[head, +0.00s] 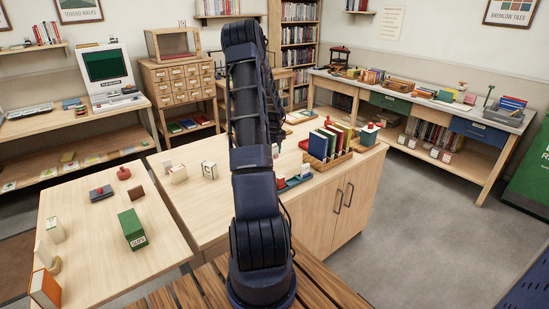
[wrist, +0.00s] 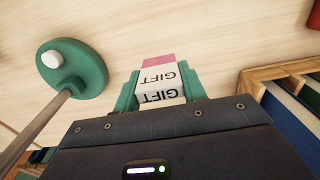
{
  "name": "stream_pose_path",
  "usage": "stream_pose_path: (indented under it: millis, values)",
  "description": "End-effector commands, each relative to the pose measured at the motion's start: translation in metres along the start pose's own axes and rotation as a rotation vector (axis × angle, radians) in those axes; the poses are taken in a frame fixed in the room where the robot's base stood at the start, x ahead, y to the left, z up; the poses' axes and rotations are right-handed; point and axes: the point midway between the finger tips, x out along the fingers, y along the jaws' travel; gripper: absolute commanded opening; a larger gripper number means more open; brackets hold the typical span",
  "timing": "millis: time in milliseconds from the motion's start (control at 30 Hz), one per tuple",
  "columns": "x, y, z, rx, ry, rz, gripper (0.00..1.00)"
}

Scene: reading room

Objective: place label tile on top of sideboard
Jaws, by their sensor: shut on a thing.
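In the wrist view, my gripper (wrist: 157,88) is shut on the label tile (wrist: 158,77), a small white block with a pink end and the word GIFT on two faces. The green fingers press it from both sides. A pale wood surface lies beyond it; I cannot tell whether the tile touches it. In the head view, the sideboard (head: 208,212) is the pale wooden cabinet with dark door handles in the middle. My arm stands in front of it and hides my gripper and the tile there.
A wooden crate of books (head: 341,157) stands on the sideboard's right part; a crate edge (wrist: 257,92) shows in the wrist view. A round green base (wrist: 85,88) with a rod is left of the gripper. Small white blocks (head: 209,170) stand on the sideboard's left part, with bare wood nearby.

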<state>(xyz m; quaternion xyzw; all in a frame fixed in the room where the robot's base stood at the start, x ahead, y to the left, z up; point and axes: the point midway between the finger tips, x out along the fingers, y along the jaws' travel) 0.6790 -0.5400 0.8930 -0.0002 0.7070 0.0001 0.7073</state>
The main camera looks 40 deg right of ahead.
Motion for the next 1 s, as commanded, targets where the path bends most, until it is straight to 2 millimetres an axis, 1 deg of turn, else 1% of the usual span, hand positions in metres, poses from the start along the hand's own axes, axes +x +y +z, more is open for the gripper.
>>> stream_pose_path:
  millis: [133, 233, 667, 700, 767, 800, 1000]
  values:
    - [0.021, 0.0, -0.001, 0.0, 0.002, 0.002, 0.18]
    - [0.033, 0.0, -0.001, 0.001, 0.001, 0.001, 0.18]
    - [0.039, 0.0, 0.0, 0.0, 0.0, 0.0, 0.18]
    - [0.038, 0.0, 0.0, 0.0, 0.0, 0.0, 0.49]
    - [0.038, 0.0, 0.0, 0.0, 0.0, 0.0, 0.61]
    - [0.038, 0.0, 0.0, 0.0, 0.0, 0.0, 0.63]
    - [0.038, 0.0, 0.0, 0.0, 0.0, 0.0, 0.63]
